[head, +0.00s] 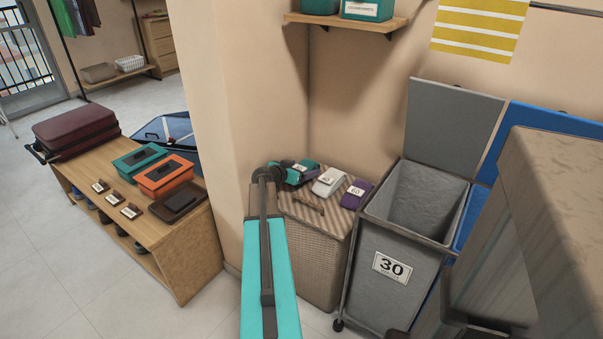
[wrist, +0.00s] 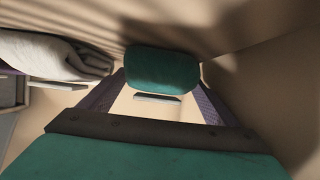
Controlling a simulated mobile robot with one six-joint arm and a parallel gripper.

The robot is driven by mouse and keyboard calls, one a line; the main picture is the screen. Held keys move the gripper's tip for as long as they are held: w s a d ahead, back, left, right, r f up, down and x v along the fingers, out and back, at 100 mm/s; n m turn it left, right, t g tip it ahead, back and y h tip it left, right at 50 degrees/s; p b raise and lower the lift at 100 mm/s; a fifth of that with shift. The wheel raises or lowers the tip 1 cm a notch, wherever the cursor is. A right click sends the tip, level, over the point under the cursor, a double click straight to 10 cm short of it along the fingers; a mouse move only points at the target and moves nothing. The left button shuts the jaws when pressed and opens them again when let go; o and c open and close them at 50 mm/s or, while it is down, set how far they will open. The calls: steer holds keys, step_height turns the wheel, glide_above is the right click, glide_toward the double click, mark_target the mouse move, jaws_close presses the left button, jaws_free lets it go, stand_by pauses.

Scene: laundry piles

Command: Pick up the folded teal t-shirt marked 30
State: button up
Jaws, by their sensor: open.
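The folded teal t-shirt (head: 309,163) lies on the lid of the wicker hamper (head: 315,245), partly hidden behind my gripper (head: 291,175) in the head view. A small white tag shows by it, but its number is too small to read. In the wrist view the teal t-shirt (wrist: 162,69) is centred ahead, with a pale tag (wrist: 158,97) at its near edge. My gripper (wrist: 161,85) is open, with one finger on each side of the t-shirt in the picture. I cannot tell whether the fingers touch it.
A folded white garment (head: 328,181) and a purple one marked 60 (head: 355,194) lie to the right on the lid. A grey bin marked 30 (head: 392,266) stands further right with its lid raised. The wall is close behind; a shelf (head: 345,22) hangs above.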

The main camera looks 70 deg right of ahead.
steer(key=shift+d+f, duration=0.15)
steer(key=shift+d, duration=0.05)
stand_by(0.5)
steer(key=c, duration=1.2)
steer(key=shift+s, duration=0.1)
